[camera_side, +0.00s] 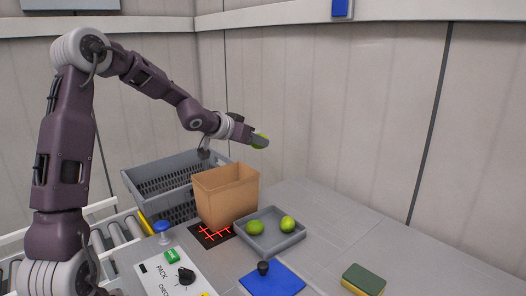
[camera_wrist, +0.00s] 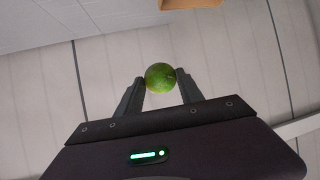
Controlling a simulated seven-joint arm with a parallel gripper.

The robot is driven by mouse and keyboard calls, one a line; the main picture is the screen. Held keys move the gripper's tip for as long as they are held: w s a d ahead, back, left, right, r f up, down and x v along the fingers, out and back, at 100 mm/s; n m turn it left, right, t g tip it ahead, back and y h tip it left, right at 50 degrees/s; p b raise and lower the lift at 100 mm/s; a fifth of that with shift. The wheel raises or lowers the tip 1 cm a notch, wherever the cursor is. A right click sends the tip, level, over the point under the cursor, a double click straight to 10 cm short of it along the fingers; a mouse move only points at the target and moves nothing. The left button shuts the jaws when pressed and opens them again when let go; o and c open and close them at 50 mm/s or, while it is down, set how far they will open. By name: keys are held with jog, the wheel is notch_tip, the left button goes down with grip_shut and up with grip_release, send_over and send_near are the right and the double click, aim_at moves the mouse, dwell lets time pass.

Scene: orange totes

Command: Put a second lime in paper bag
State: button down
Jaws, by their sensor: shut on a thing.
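My gripper (camera_side: 258,141) is raised above the table, to the right of and higher than the paper bag. It is shut on a green lime (camera_side: 260,139), which also shows between the two fingers in the wrist view (camera_wrist: 160,78). The brown paper bag (camera_side: 226,196) stands upright and open at the top. Its inside bottom is hidden in the side view. A brown edge of the bag (camera_wrist: 190,3) shows at the top of the wrist view.
A grey slotted crate (camera_side: 160,190) stands behind the bag. The table's right side is mostly clear.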

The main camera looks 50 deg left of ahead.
jog(key=s+a, duration=0.6)
jog(key=a, duration=0.3)
notch_tip(320, 180, down, 12)
jog(key=shift+s+r, duration=0.15)
jog(key=shift+s, duration=0.1)
jog(key=shift+d, duration=0.1)
jog(key=c, duration=0.7)
grip_release()
jog(key=v, duration=0.7)
jog(key=shift+s, duration=0.1)
